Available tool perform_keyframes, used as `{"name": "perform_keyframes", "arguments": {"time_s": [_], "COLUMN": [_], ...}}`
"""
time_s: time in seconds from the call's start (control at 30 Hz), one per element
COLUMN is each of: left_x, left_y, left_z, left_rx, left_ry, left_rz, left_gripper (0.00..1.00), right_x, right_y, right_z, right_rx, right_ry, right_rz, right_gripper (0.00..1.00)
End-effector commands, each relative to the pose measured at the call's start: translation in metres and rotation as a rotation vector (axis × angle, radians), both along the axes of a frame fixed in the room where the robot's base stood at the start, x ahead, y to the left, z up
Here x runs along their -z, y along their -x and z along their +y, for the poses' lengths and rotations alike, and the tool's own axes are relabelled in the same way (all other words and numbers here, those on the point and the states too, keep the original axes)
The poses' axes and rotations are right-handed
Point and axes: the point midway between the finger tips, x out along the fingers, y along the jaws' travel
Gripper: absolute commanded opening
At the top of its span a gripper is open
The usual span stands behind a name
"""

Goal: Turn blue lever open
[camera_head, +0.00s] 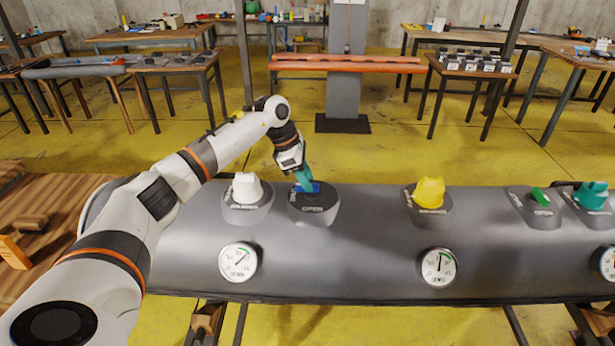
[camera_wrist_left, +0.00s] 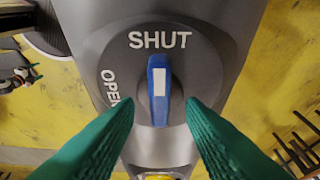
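The blue lever (camera_wrist_left: 159,88) stands on a round dark base (camera_wrist_left: 190,62) on the grey boat tube. In the left wrist view its far end points at the word SHUT, and the word OPEN is to the left. My left gripper (camera_wrist_left: 160,112) has its two green fingers apart, one on each side of the lever's near end, with the lever between them. My right gripper is not in view.
A white knob (camera_head: 247,187) stands just left of the blue lever's base. A yellow knob (camera_head: 429,192), a small green lever (camera_head: 540,197) and a teal knob (camera_head: 591,195) stand to the right. Gauges (camera_head: 238,262) are on the tube's front. Wooden tables stand behind.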

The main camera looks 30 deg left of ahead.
Motion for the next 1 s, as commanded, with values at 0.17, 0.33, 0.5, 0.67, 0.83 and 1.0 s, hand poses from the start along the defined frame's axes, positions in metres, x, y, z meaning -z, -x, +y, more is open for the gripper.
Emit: {"name": "perform_keyframes", "arguments": {"time_s": [0.17, 0.33, 0.5, 0.67, 0.83, 1.0], "left_x": [0.0111, 0.0128, 0.0126, 0.0124, 0.0121, 0.012], "left_y": [-0.0021, -0.0025, -0.0025, -0.0026, -0.0025, -0.0019], "left_z": [-0.0037, -0.0042, -0.0042, -0.0042, -0.0042, -0.0045], "left_rx": [0.0, 0.0, 0.0, 0.0, -0.003, -0.031], "left_ry": [0.0, 0.0, 0.0, 0.0, -0.001, -0.001], "left_rz": [0.0, -0.001, 0.0, 0.0, -0.001, -0.001], "left_gripper": [0.36, 0.36, 0.27, 0.0, 0.0, 0.0], "right_x": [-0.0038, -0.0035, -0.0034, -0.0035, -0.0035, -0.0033], "right_y": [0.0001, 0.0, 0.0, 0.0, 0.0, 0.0], "right_z": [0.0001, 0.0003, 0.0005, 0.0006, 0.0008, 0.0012], "right_rx": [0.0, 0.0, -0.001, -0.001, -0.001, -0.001], "right_ry": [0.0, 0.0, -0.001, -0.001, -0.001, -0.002], "right_rz": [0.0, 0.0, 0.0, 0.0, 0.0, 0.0], "right_gripper": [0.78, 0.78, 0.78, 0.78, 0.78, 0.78]}}
